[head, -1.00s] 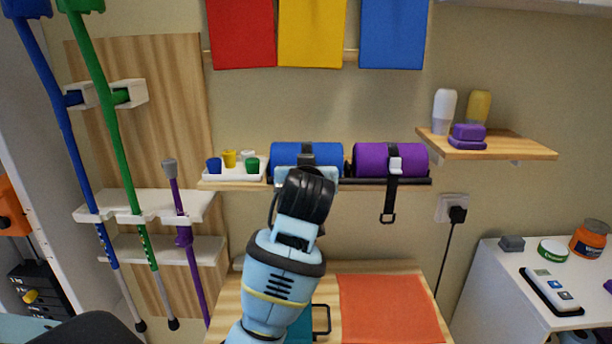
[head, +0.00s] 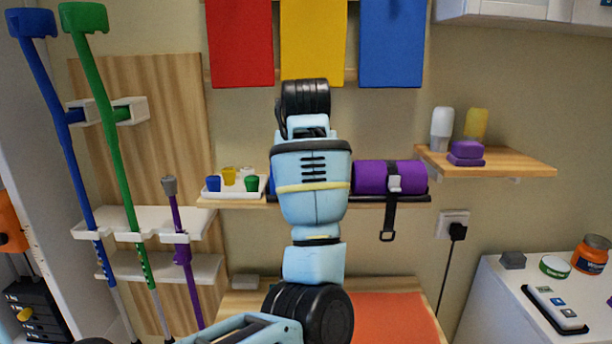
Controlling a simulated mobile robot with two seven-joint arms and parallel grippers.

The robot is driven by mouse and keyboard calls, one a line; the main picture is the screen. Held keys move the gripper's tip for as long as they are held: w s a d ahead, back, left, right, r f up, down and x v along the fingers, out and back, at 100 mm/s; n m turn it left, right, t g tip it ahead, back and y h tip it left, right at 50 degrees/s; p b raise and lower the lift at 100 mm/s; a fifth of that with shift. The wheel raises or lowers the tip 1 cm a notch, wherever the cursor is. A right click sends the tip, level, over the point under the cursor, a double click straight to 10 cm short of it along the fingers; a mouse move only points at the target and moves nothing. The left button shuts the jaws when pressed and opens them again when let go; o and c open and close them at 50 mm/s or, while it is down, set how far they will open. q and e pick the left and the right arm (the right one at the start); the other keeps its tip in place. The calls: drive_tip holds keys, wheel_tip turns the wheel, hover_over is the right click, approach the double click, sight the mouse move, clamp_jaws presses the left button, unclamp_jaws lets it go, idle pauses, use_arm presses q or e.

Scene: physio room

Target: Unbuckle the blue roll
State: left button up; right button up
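The blue roll (head: 271,188) lies on the wall shelf, almost wholly hidden behind my arm. Only a thin blue sliver shows at the arm's left side, and its strap and buckle are hidden. One of my arms rises from the bottom through the middle of the head view, up to a black joint in front of the yellow sheet. Its gripper does not show, so I cannot tell its state or whether it touches the roll. My other gripper is not in view.
A purple roll (head: 370,177) with a hanging black strap (head: 391,212) lies right of the arm. A white tray (head: 212,193) of small cups stands on the left. Crutches (head: 118,170) hang farther left. A wooden shelf (head: 520,165) with bottles is on the right.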

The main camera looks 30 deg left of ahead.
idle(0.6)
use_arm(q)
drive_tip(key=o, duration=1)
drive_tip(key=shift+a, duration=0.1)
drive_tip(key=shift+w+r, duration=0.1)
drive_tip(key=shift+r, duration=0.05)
